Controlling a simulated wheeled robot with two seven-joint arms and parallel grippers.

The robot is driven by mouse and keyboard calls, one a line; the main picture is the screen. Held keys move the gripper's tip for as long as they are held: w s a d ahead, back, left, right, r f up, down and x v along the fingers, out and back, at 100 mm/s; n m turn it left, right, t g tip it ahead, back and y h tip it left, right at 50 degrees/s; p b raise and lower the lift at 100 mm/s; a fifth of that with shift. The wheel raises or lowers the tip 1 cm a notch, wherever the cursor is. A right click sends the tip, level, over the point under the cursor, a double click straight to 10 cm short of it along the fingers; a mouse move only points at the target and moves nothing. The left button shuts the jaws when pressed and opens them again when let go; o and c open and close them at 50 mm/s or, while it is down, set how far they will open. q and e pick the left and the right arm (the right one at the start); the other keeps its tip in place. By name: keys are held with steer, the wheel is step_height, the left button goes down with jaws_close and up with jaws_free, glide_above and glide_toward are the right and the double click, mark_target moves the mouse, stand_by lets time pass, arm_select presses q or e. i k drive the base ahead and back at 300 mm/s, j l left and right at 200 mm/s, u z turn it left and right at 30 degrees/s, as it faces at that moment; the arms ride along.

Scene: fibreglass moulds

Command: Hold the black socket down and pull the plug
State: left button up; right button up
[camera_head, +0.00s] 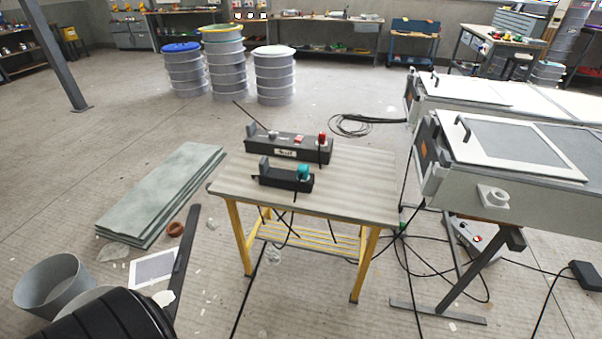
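A small table (370,196) with a pale ribbed top and yellow legs stands in the middle. Two black socket blocks lie on it. The longer rear block (262,142) has a white label, a grey upright part at its left end and a red plug (322,139) with a dark cord at its right end. The shorter front block (280,180) has a grey upright part at its left and a teal plug (303,172) at its right. Both plugs appear seated on their blocks. Neither of my grippers is in view.
Grey slabs (160,190) lie on the floor left of the table. White-topped mould units (520,160) stand close on the right. Cables (415,265) run across the floor under and beside the table. Drums (275,75) stand behind. A grey tub (50,285) is at lower left.

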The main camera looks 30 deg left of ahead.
mark_target(303, 169)
steer(key=i+j+z, duration=0.2)
steer(key=j, duration=0.7)
steer(key=j+z, duration=0.15)
steer(key=j, duration=0.75)
